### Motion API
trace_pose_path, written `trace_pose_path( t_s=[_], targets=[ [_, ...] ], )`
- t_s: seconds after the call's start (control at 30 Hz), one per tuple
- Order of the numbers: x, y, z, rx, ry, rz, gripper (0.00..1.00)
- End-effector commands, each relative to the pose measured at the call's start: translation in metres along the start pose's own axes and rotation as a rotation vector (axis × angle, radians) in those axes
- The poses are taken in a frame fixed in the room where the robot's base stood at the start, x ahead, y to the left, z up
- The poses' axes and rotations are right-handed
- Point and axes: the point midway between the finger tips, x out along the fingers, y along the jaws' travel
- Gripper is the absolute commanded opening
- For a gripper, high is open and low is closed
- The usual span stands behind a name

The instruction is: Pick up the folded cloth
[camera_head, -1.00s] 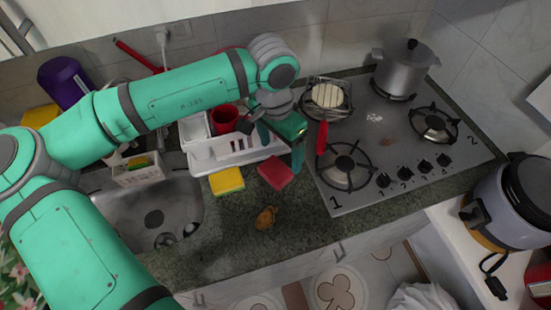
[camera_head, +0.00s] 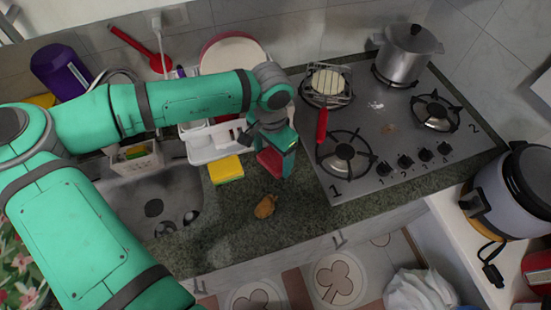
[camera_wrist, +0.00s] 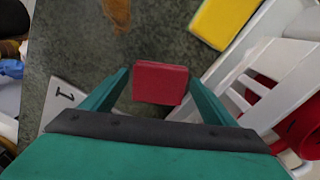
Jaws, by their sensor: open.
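The folded cloth appears to be the small red, flat block (camera_head: 268,160) on the dark counter between the yellow sponge and the stove. It also shows in the wrist view (camera_wrist: 160,84), lying between my fingertips. My gripper (camera_head: 283,166) is open, with one green finger on each side of the cloth in the wrist view (camera_wrist: 159,77). I cannot tell whether the fingers touch it or how far above the counter they are. In the head view my gripper hides part of the cloth.
A yellow sponge (camera_head: 227,169) and a white dish rack (camera_head: 204,151) are close to the left. The stove (camera_head: 390,165) is to the right, with a red-handled toaster grill (camera_head: 326,84). A small brown object (camera_head: 265,206) lies in front, near the counter edge. The sink (camera_head: 160,205) is farther left.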

Motion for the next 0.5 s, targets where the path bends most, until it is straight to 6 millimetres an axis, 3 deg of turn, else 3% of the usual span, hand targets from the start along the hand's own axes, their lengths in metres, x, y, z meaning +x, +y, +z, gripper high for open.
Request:
trace_pose_path(
  t_s=[0.13, 0.37, 0.5],
  targets=[
    [0.0118, -0.0010, 0.0015, -0.004, 0.000, 0.001, 0.80],
    [0.0134, -0.0018, 0.0023, -0.006, 0.000, 0.000, 0.80],
    [0.0133, -0.0003, 0.0008, -0.002, 0.000, 0.001, 0.51]
  ],
)
